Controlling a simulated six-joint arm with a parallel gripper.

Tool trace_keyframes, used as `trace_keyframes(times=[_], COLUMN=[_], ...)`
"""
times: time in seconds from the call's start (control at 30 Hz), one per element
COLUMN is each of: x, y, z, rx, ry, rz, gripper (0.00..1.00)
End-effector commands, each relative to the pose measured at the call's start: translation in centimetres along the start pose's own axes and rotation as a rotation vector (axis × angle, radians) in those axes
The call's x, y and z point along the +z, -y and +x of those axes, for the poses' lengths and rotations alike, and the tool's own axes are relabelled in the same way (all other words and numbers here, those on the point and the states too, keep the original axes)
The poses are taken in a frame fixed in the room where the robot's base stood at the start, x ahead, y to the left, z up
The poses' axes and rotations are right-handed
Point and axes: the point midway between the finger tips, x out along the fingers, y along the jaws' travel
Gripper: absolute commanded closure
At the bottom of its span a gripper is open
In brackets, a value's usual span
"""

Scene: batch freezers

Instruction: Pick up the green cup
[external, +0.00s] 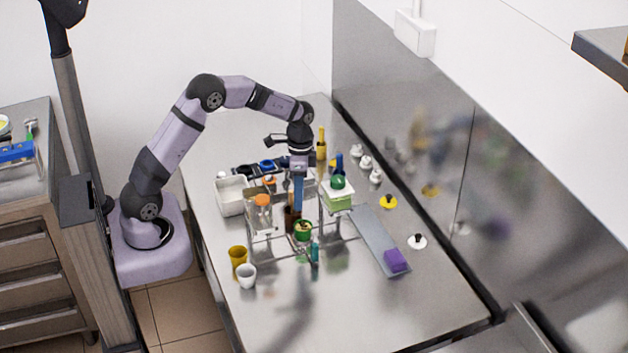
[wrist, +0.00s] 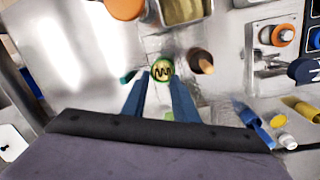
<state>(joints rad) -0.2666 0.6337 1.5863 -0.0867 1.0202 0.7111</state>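The green cup (external: 303,230) stands on the steel table below my gripper, slightly toward the front. In the wrist view the cup (wrist: 161,70) shows from above as a green ring with a dark zigzag inside, at the fingertips. My gripper (external: 298,206) points straight down with its blue fingers. In the wrist view the two fingers of my gripper (wrist: 160,82) are apart, with nothing visibly clamped between them. The cup appears centred on the gap, just beyond the tips. I cannot tell how much height remains between tips and cup.
A brown cup (wrist: 201,61) stands close to the right of the green cup. A teal item (external: 315,252) stands close in front. Yellow (external: 238,256) and white (external: 246,275) cups stand at front left. A stand with an orange-topped jar (external: 262,201) is left; a green-topped box (external: 337,195) is right.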

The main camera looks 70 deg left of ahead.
Motion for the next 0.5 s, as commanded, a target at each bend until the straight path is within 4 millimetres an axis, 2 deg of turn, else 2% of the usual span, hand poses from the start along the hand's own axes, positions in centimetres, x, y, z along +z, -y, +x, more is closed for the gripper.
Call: trace_keyframes(times=[0.03, 0.2, 0.5], x=[-0.5, -1.3, -1.4], y=[1.1, 2.8, 2.9], z=[1.1, 2.1, 2.9], rx=[0.008, 0.019, 0.023], ry=[-0.008, -0.027, -0.028], rz=[-0.002, 0.004, 0.005], gripper=[0.74, 0.74, 0.74])
